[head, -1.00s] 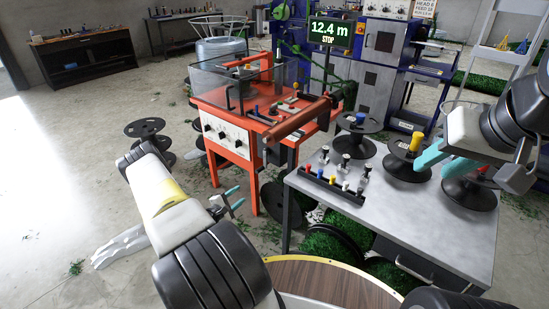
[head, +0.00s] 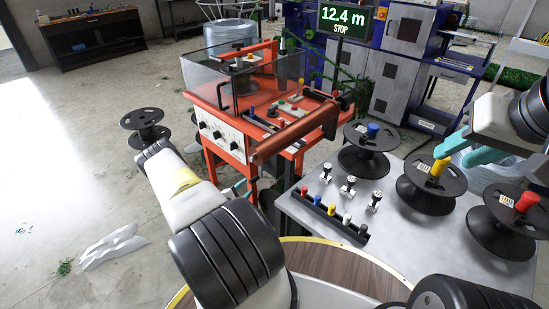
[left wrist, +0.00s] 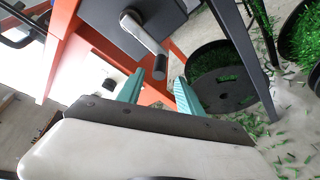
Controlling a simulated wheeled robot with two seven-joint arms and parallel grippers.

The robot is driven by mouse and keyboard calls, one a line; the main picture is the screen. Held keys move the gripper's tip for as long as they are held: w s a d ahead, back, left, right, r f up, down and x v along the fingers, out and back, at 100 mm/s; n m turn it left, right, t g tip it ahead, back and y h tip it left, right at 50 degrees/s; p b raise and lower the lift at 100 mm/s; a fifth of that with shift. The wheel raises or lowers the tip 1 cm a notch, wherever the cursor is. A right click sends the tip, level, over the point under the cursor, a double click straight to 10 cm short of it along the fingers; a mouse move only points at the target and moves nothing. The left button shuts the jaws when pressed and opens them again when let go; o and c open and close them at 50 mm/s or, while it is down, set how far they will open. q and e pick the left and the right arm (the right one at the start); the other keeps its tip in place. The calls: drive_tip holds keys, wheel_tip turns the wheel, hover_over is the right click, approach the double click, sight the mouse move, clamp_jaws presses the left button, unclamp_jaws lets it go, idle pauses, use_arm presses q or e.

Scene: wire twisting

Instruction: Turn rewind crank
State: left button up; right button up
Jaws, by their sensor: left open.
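The rewind crank (left wrist: 146,34) has a pale metal arm and a black handle grip (left wrist: 160,67). It is mounted on a dark box on the orange machine. In the left wrist view my left gripper (left wrist: 158,85) is open. Its teal fingers stand either side of the line to the black grip, which lies just beyond the tips; I see no contact. In the head view my left gripper (head: 241,186) is mostly hidden beside the orange machine (head: 222,149), and I cannot make out the crank. My right gripper (head: 451,157) is open near the yellow-knobbed spool (head: 425,190).
A grey table (head: 310,215) stands at the right with several spools, small metal parts and a dark rack (head: 327,219) of coloured pegs. A display (head: 342,22) reads 12.4 m, STOP. In the left wrist view a black spool (left wrist: 222,80) and a table leg are close on the right.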

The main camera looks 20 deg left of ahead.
sight(254, 180)
use_arm(q)
drive_tip(key=x, duration=0.8)
drive_tip(key=shift+d, duration=0.1)
drive_tip(key=shift+c, duration=0.4)
clamp_jaws()
drive_tip(key=shift+s, duration=0.1)
idle(0.7)
